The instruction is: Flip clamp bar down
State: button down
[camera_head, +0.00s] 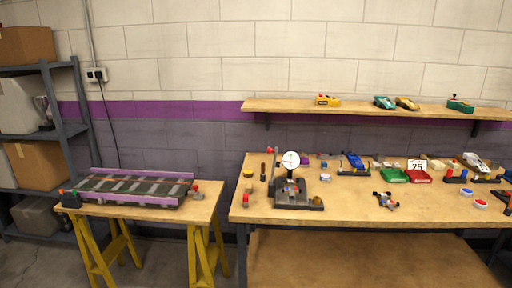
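A dark grey fixture (292,201) with a round white dial gauge (291,160) stands on the large workbench. A thin upright piece with a red knob (271,150) rises at the fixture's back left; it may be the clamp bar, but it is too small to be sure. On the smaller table at the left lies a track section (130,188) with purple side rails. A small red-topped piece (196,190) sits by its right end, and red and green pieces (67,197) by its left end. My gripper is not in view.
The workbench (340,207) carries a green bin (393,175), a red bin (418,177), toy cars and small tools. A gap separates it from the yellow-legged table (205,211). A wall shelf (360,107) holds several cars. Grey shelving (65,130) with boxes stands left.

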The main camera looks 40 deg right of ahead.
aim_at(276, 164)
jog(key=z, duration=0.1)
jog(key=i, duration=0.95)
jog(key=u, duration=0.05)
